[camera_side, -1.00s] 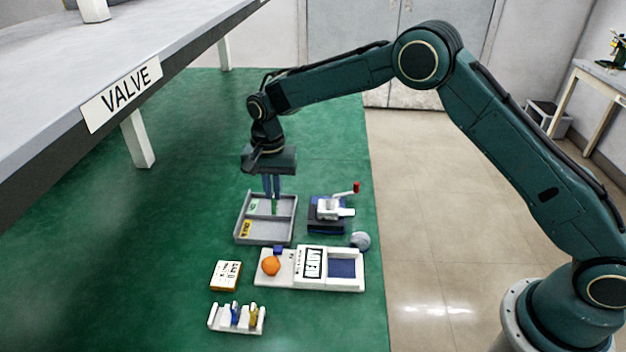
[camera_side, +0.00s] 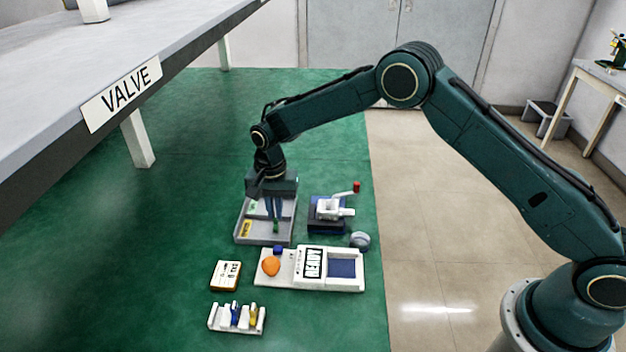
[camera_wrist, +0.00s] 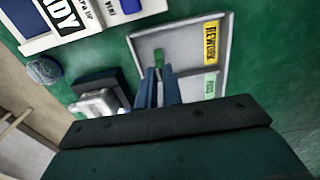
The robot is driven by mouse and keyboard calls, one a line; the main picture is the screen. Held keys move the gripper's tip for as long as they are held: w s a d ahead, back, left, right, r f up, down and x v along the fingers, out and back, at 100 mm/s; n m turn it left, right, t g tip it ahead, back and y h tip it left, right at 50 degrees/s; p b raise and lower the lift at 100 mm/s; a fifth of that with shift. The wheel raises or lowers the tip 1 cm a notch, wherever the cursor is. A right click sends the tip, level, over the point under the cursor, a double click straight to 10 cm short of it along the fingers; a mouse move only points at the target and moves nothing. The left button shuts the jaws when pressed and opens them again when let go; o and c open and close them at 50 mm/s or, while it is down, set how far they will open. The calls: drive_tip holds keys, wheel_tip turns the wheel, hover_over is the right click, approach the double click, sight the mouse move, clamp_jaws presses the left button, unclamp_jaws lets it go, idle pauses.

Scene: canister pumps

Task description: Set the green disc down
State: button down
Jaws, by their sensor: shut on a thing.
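My gripper (camera_side: 275,220) points down over the grey tray (camera_side: 240,239). Its blue fingers are shut on the green disc (camera_side: 276,227), a small piece showing at their tips. In the wrist view the green disc (camera_wrist: 158,56) sits between the fingertips (camera_wrist: 157,70), over the tray section with the yellow REWORK label (camera_wrist: 212,41). The other section has a pale green label (camera_wrist: 210,86), partly behind the gripper in the side view. I cannot tell whether the disc touches the tray floor.
Right of the tray stands a dark blue device with a red-tipped lever (camera_side: 331,209). In front are a grey ball (camera_side: 360,240) and a white panel (camera_side: 284,281) with an orange ball (camera_side: 271,266). A labelled box (camera_side: 226,275) and a white rack (camera_side: 237,319) lie nearer.

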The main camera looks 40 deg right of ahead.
drive_tip(key=shift+f, duration=0.15)
drive_tip(key=c, duration=1.6)
unclamp_jaws()
drive_tip(key=shift+o, duration=0.2)
wheel_tip(320, 180, up, 12)
drive_tip(key=shift+r, duration=0.2)
